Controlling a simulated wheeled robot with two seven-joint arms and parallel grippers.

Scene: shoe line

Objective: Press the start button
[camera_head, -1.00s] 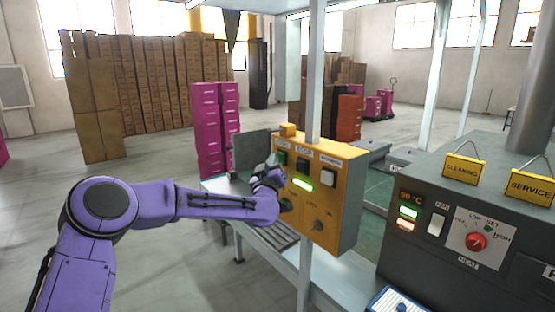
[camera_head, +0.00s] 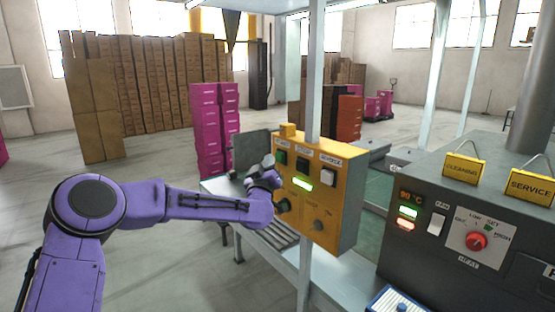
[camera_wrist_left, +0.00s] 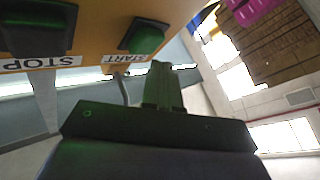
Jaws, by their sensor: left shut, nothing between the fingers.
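The yellow control box (camera_head: 345,205) stands on a post at the middle of the head view. Its green start button (camera_head: 282,157) is at the upper left of its face, with the stop button (camera_head: 303,164) to its right. In the left wrist view the start button (camera_wrist_left: 148,36) shows above its START label, and the stop button (camera_wrist_left: 30,25) is at the left. My left gripper (camera_head: 268,160) is shut and empty, just left of the start button. In the wrist view its fingertips (camera_wrist_left: 160,68) sit below the button, seemingly apart from it. My right gripper is out of view.
A white reverse button (camera_head: 328,174) and a lit green display (camera_head: 302,183) share the box face. A dark machine (camera_head: 415,255) with a red knob stands at the right. Pink boxes (camera_head: 208,125) are stacked behind. The floor at left is open.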

